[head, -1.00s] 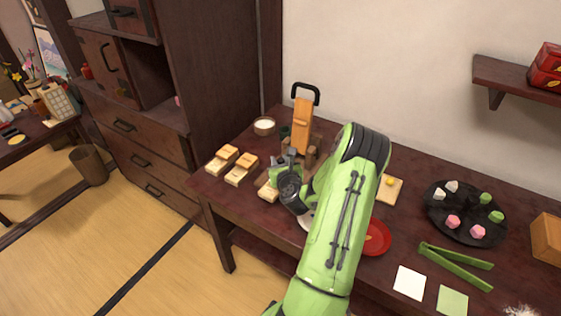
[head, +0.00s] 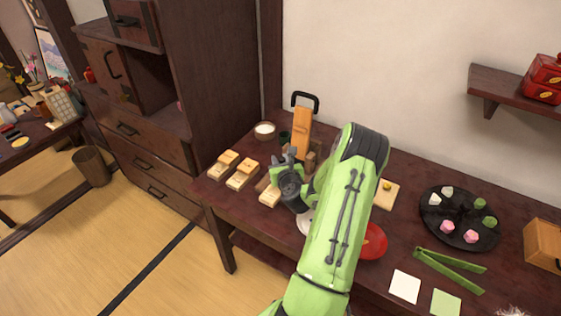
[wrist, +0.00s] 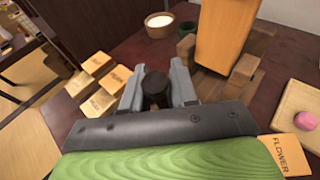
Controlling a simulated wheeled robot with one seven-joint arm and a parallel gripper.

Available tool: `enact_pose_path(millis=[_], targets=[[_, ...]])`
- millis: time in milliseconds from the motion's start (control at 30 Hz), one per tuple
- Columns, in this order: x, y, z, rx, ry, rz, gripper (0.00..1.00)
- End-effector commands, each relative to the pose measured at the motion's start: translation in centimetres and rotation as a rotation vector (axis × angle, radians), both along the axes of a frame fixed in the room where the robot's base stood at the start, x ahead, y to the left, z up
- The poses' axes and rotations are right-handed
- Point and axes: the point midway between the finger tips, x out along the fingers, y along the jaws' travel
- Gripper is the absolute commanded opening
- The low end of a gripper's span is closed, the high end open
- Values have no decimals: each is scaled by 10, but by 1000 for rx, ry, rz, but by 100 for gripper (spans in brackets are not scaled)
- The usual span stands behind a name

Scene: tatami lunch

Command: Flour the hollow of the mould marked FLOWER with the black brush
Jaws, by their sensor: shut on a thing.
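My gripper (wrist: 156,85) is shut on the black brush (wrist: 155,90), whose dark round end shows between the grey fingers. Its bristles are hidden. In the head view my gripper (head: 284,163) is over the table's left part, close to the moulds. The mould marked FLOWER (wrist: 287,154) is at the lower right of the wrist view, partly covered by my gripper's body. Its hollow does not show. Two other wooden moulds (head: 224,164) (head: 243,174) lie left of my gripper. Another wooden block (head: 269,196) lies just below it; its marking is unreadable here.
A bowl of white powder (head: 264,130), a dark green cup (wrist: 185,29) and an upright wooden piece (head: 302,128) stand behind my gripper. A red plate (head: 374,240), green tongs (head: 448,268) and a black tray of sweets (head: 458,240) lie to the right.

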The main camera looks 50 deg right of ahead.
Motion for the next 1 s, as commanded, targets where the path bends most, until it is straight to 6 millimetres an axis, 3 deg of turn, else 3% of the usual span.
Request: enact_pose_path(millis=[533, 1000], targets=[[0, 0, 52, -1, -1, 0, 0], [0, 0, 51, 0, 0, 0, 0]])
